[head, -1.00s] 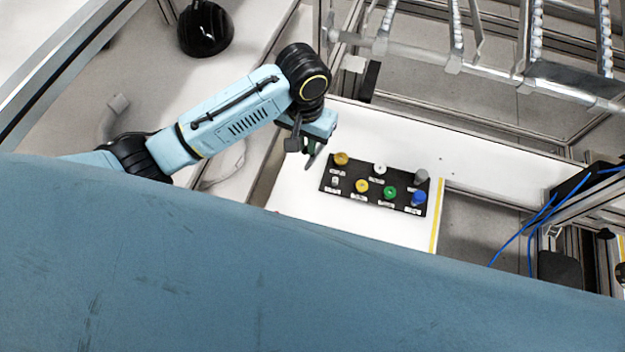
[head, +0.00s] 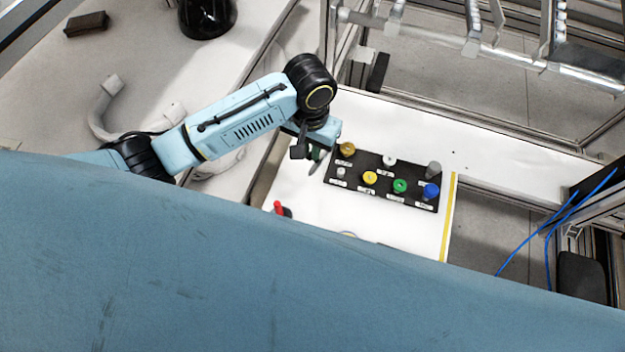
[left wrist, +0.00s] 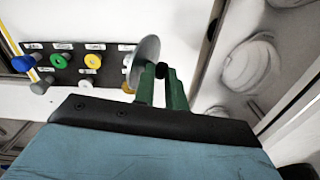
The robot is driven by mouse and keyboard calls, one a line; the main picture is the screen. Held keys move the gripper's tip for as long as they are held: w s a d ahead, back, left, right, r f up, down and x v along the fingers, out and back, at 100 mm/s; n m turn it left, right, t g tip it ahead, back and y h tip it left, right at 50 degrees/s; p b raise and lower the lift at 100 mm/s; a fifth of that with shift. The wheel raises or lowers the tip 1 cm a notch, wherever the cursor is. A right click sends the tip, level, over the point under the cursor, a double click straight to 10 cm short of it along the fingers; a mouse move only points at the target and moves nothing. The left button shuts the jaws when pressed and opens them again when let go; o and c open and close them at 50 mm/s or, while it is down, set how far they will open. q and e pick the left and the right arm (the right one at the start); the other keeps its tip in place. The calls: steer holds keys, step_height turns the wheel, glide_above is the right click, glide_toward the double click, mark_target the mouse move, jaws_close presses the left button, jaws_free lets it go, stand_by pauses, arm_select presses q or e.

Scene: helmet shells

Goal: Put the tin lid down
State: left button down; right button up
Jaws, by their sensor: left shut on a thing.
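The tin lid (left wrist: 146,58) is a thin, round, grey metal disc. In the left wrist view it stands tilted almost on edge at the green fingers of my left gripper (left wrist: 161,74), which is shut on it. In the head view my left gripper (head: 316,157) is over the white table (head: 300,200), just left of the black board of knobs. The lid is hard to make out there. My right gripper is not in view.
The black board (head: 335,181) carries several coloured knobs. A red-tipped item (head: 278,208) lies near the table's left side. A metal frame with rails (head: 490,50) stands behind. My blue body hides the near part.

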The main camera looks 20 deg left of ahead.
mark_target(311, 169)
arm_select(q)
step_height(311, 169, down, 9)
steer(key=shift+r+b, duration=0.2)
steer(key=shift+b, duration=0.1)
steer(key=shift+s+f, duration=0.1)
steer(key=shift+f, duration=0.15)
steer(key=shift+s, duration=0.15)
steer(key=c, duration=1.3)
jaws_free()
steer(key=shift+w+f, duration=0.15)
steer(key=shift+w, duration=0.05)
step_height(311, 169, up, 12)
steer(key=shift+r+p, duration=0.15)
steer(key=shift+p, duration=0.45)
